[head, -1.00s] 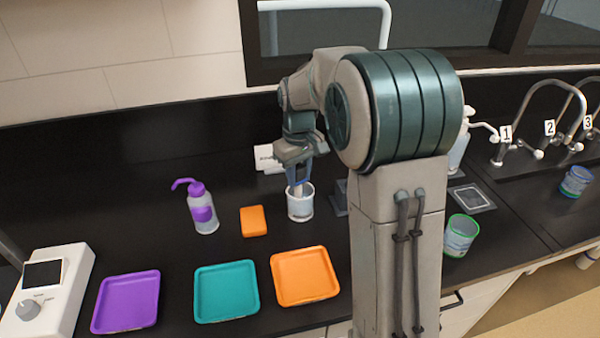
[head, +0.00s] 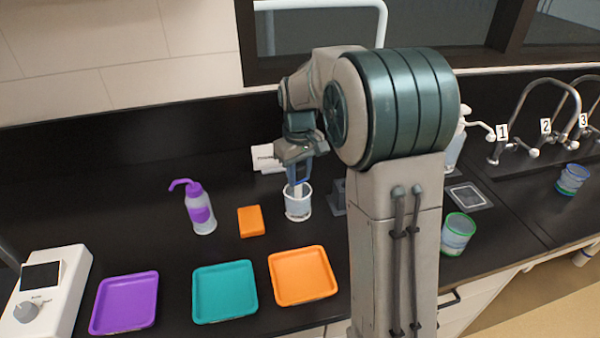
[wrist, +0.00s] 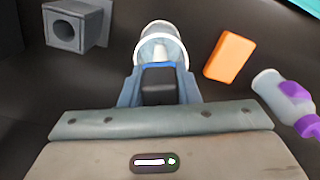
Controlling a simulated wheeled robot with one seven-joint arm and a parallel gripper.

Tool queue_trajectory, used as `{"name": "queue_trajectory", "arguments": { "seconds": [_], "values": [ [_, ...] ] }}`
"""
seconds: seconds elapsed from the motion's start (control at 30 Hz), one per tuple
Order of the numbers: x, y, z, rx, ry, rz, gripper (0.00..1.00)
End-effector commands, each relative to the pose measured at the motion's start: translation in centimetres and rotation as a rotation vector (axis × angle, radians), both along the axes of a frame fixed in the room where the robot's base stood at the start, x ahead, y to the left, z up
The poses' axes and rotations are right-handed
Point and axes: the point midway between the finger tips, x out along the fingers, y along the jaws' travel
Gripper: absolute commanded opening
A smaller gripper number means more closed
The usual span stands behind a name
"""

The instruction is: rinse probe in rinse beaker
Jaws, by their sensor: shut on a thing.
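The white-rimmed rinse beaker (head: 298,208) stands on the black bench, left of my column. It also shows at the top of the wrist view (wrist: 162,40). My gripper (head: 299,178) points down just above the beaker and is shut on the probe (wrist: 158,80). In the wrist view the probe's dark body with a blue band sits between the fingers, and its pale lower end reaches toward the beaker's mouth. In the head view a pale part (head: 298,190) shows at the beaker's opening. How deep the tip sits, I cannot tell.
An orange block (head: 251,221) and a purple-topped wash bottle (head: 200,210) stand left of the beaker. A grey holder (head: 337,197) is close on its right. Purple (head: 125,302), teal (head: 225,291) and orange (head: 303,275) trays lie in front. A green-rimmed beaker (head: 457,234) stands right.

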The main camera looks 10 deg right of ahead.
Motion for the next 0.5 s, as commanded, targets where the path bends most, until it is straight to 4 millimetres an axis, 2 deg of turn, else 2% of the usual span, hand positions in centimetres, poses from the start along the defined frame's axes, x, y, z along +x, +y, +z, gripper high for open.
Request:
{"name": "queue_trajectory", "arguments": {
  "seconds": [0.37, 0.5],
  "values": [
    [-0.01, 0.01, 0.06, 0.000, 0.000, 0.000, 0.09],
    [0.00, 0.01, 0.65, 0.000, -0.001, 0.000, 0.09]
  ]
}}
